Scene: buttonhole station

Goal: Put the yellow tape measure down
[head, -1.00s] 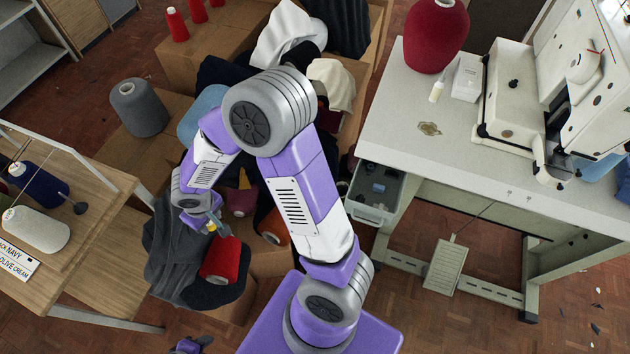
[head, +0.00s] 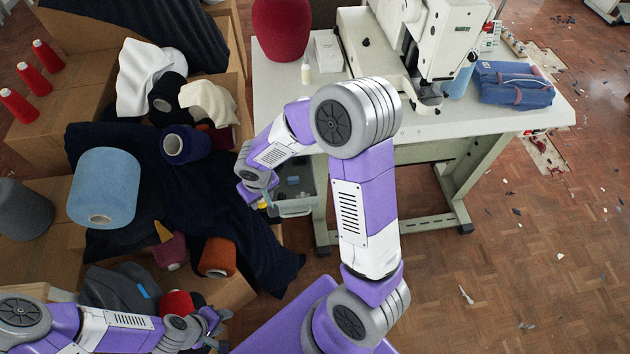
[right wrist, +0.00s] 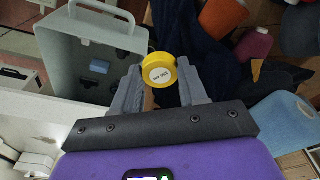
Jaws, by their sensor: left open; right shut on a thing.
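The yellow tape measure (right wrist: 158,71) is a small round disc with a white label. In the right wrist view it is between the two grey fingers of my right gripper (right wrist: 157,84), which is shut on it and holds it up. In the head view my right gripper (head: 259,202) is beside the left side of the open grey drawer under the sewing table, and only a speck of yellow shows there. My left gripper (head: 216,327) is open at the lower left, near a red cone (head: 178,304).
The open grey drawer (right wrist: 68,62) holds small blue things. A pile of dark cloth (head: 215,195) with thread cones, including a light blue one (head: 104,188), lies on boxes to the left. The sewing table (head: 281,98) carries a machine, a red cone and a blue bag.

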